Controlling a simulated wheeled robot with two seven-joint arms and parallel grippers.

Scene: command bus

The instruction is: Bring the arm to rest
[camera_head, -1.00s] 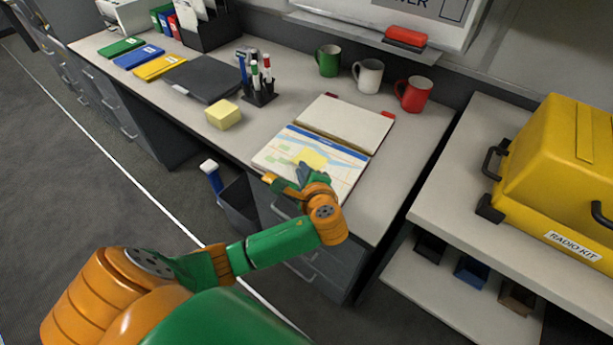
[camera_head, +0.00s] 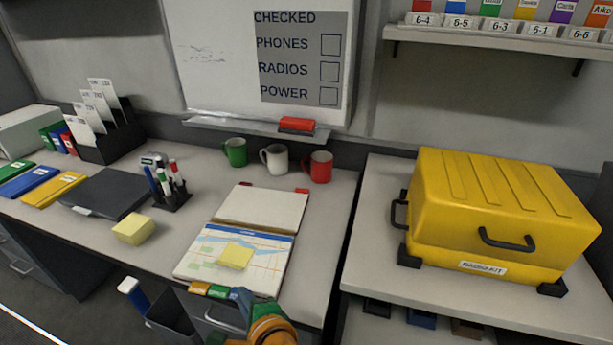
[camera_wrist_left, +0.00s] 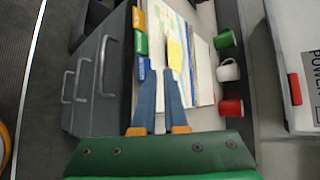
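My left gripper (camera_head: 243,301) is at the bottom edge of the head view, just in front of the desk's front edge, with the green and orange wrist below it. Most of the arm is out of the picture. In the left wrist view its two blue fingers (camera_wrist_left: 159,78) point toward the desk, with a narrow gap between them and nothing held. An open folder with a map (camera_head: 203,261) and a yellow sticky note (camera_head: 236,256) lies on the desk beyond the gripper. My right gripper is in neither view.
The desk (camera_head: 325,215) holds green, white and red mugs (camera_head: 319,167), a pen holder (camera_head: 172,200) and a yellow block (camera_head: 133,229). Orange and green tabs (camera_head: 217,291) show at its front edge. A yellow radio case (camera_head: 490,215) stands on the right counter. A dark bin (camera_head: 172,320) is below.

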